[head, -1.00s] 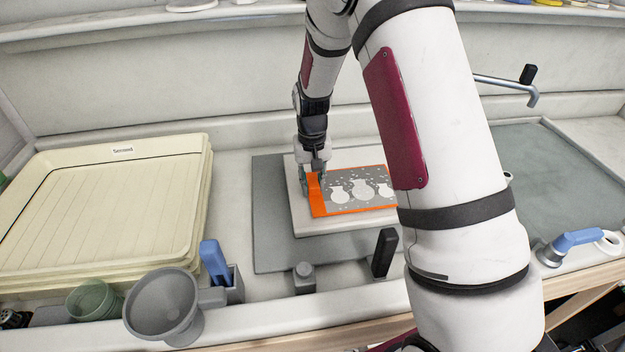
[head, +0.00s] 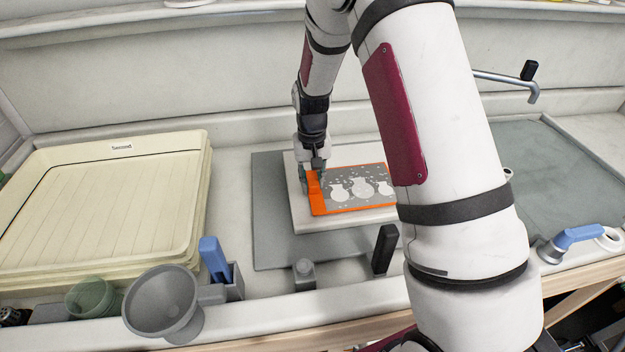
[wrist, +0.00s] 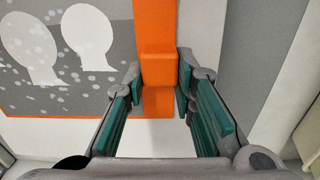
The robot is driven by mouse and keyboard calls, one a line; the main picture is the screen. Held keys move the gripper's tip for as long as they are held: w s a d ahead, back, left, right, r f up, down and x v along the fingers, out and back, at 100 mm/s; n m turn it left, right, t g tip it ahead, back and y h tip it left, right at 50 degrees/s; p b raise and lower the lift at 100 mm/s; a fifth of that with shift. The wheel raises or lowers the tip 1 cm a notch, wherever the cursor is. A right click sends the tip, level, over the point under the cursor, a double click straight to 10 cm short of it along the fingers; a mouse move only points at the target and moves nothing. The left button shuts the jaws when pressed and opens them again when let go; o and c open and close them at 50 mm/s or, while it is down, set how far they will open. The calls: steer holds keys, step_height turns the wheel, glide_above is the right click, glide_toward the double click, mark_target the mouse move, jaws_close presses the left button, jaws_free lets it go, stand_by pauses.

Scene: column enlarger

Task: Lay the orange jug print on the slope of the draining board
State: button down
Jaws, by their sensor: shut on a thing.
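The orange jug print (head: 345,208) lies flat on a pale raised board, with an orange border and pale jug shapes on speckled grey. My arm hides its right end in the head view. My gripper (head: 317,182) is at the print's left end, shut on its raised orange tab. In the wrist view the print (wrist: 40,75) shows at the left, and my gripper's green-padded fingers (wrist: 160,88) stand on either side of the tab. A grey-green surface (head: 565,180) with a pale rim lies at the right; I cannot tell whether it is the draining board's slope.
The pale board (head: 300,222) rests on a grey base (head: 272,250). Cream trays (head: 100,210) are stacked at the left. A grey funnel (head: 160,305), a blue-handled tool (head: 214,262) and a black upright handle (head: 384,250) stand along the front. A tap (head: 515,85) reaches in at the right.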

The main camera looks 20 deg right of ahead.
steer(key=c, duration=1.2)
jaws_free()
steer(key=shift+c, duration=0.2)
steer(key=shift+r+p, duration=1.25)
steer(key=shift+r, duration=2.7)
step_height(320, 180, up, 12)
steer(key=shift+a, duration=0.1)
